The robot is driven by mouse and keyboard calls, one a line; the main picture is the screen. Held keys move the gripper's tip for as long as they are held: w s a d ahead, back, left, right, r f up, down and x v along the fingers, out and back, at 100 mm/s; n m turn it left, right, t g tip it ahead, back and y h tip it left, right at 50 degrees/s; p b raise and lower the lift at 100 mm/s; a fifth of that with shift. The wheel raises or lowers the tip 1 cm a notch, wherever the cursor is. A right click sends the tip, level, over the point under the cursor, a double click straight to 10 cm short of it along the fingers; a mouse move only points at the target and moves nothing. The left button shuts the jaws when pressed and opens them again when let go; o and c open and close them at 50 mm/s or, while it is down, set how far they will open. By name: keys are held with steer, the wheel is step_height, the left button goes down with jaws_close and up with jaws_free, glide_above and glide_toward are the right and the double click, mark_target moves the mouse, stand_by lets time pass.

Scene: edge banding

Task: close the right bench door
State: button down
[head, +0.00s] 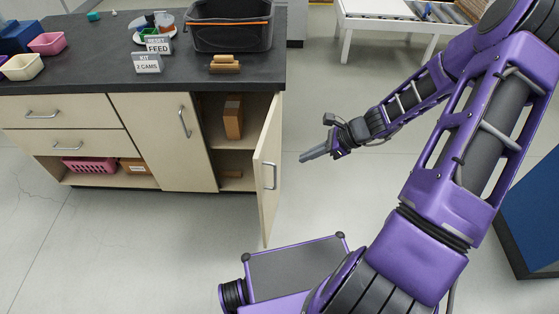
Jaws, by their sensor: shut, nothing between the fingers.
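The right bench door (269,168) stands open in the head view, swung out from the right end of the bench, with a metal handle (269,176) on its outer face. The open compartment (213,125) behind it shows a shelf with a brown box on it and a smaller one below. My gripper (303,158) is shut and empty. In the picture it is just right of the door's outer face, apart from it, pointing left. How far it is from the door in depth is hard to tell.
The bench's dark top (110,68) carries a black bin (228,35), wooden blocks, signs and small trays. Left of the open compartment is a shut door (160,140). A white table (385,22) stands behind and a blue cabinet (530,215) at right. Floor right of the door is clear.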

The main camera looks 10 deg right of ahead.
mark_target(261, 169)
steer(key=x, duration=0.4)
steer(key=a+r+b+x, duration=0.1)
steer(key=x, duration=0.7)
steer(key=shift+w+a+r+b, duration=0.2)
steer(key=shift+w+r+b, duration=0.1)
steer(key=shift+b, duration=0.1)
steer(key=shift+w+a, duration=0.2)
steer(key=shift+a, duration=0.2)
steer(key=shift+a, duration=0.15)
